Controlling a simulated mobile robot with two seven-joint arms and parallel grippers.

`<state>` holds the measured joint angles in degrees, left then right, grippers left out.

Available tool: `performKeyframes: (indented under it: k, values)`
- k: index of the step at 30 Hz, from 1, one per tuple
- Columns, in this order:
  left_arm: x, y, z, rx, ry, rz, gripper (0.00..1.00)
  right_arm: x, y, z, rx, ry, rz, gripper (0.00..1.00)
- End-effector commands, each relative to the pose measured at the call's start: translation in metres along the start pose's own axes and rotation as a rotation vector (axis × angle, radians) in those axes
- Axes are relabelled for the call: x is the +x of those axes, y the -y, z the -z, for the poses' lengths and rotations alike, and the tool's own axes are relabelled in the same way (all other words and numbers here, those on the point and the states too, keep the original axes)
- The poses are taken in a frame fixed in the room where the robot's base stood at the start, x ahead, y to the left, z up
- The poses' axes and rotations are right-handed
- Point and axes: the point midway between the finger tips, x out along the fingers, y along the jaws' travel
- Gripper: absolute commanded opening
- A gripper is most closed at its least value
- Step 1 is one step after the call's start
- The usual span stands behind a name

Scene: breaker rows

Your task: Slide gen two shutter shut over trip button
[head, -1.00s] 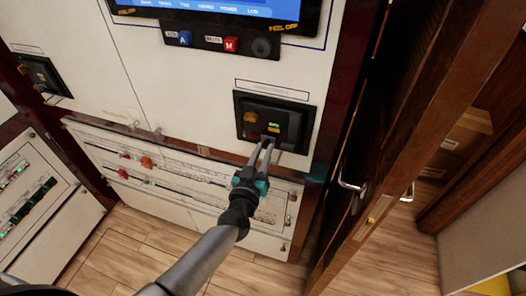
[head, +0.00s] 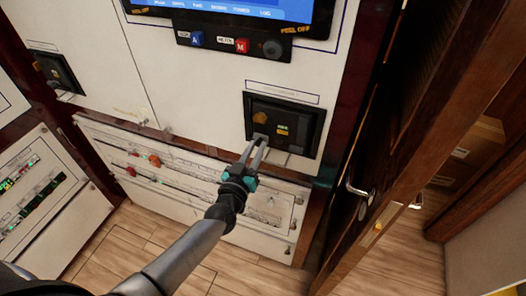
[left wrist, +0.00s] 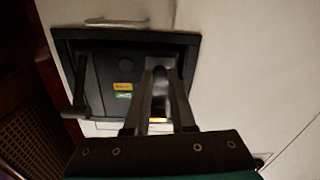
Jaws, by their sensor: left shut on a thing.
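A black-framed breaker unit (head: 284,118) is set in the white panel at the right of the head view, with an orange square and small yellow and green labels. Its name plate is too small to read. My left gripper (head: 260,141) is at the unit's lower left. In the left wrist view its fingers (left wrist: 160,85) are shut on a small grey piece, which looks like the shutter's tab; the fingers hide most of it. The unit's dark recess (left wrist: 103,72) with the labels shows left of the fingers. I cannot make out the trip button. My right gripper is out of view.
A second black breaker unit (head: 56,72) is at the far left. A screen (head: 245,8) with A and M buttons is above. A lower panel (head: 180,175) with red knobs is below. A wooden door (head: 400,150) with a metal handle stands close on the right.

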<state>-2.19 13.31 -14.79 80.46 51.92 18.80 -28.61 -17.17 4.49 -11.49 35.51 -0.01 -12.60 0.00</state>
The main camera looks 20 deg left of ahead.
Motion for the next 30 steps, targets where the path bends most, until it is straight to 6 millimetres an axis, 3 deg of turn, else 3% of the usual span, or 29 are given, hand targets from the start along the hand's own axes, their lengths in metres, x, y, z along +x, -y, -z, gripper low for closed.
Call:
performKeyframes:
  k: [5,6,14,23,30]
  values:
    - [0.000,0.004,0.001,0.002,-0.002,0.008,0.00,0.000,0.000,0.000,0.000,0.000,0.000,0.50]
    - [0.000,0.004,0.001,0.002,-0.002,0.009,0.25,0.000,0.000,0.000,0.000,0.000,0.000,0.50]
    - [0.000,0.004,0.001,0.002,-0.002,0.007,0.54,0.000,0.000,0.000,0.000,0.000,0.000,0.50]
    - [-0.002,0.002,0.000,0.002,-0.001,0.005,0.54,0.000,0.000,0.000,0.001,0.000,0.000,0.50]
    - [-0.027,0.002,0.000,0.001,0.002,0.004,0.54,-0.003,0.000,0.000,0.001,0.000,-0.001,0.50]
